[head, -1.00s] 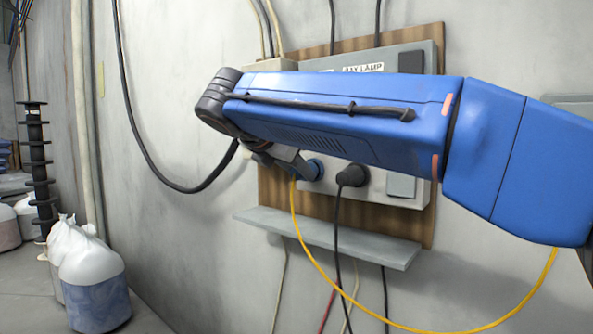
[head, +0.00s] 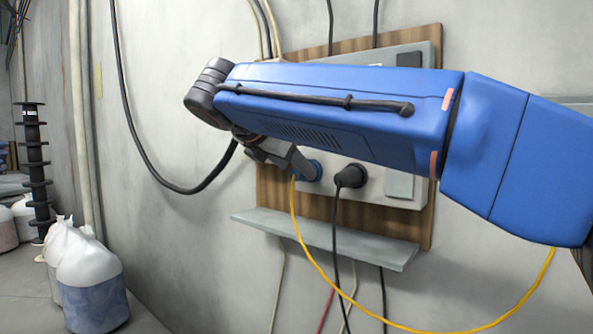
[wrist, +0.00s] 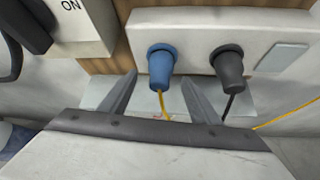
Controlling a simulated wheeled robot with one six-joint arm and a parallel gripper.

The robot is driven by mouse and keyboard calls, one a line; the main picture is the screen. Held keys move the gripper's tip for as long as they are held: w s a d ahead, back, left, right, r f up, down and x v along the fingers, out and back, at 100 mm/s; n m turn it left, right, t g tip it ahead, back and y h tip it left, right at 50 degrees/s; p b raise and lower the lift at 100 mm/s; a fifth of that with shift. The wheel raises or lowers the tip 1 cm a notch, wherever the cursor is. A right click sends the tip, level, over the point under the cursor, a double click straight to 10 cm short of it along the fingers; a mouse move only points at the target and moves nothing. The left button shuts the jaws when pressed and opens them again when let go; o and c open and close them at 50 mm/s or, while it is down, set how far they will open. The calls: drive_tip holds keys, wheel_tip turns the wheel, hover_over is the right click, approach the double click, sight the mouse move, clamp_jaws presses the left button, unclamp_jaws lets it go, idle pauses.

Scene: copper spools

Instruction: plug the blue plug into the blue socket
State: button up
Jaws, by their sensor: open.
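The blue plug (wrist: 162,70) sits in a socket on the grey panel in the wrist view, pointing out toward me. Its yellow cable hangs down from its back end. The blue socket is mostly hidden behind the plug; a blue round part (head: 314,170) shows in the head view beside my fingers. My gripper (wrist: 160,77) is open, with one finger on each side of the blue plug and a visible gap to each. Nothing is held. In the head view my fingers (head: 298,162) partly cover the plug.
A black plug (wrist: 228,68) with a black cable sits in the panel just right of the blue one. A grey shelf (head: 330,240) juts out below. The panel (head: 425,185) is on a wooden board. A black cable loops at left.

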drive_tip(key=v, duration=1.5)
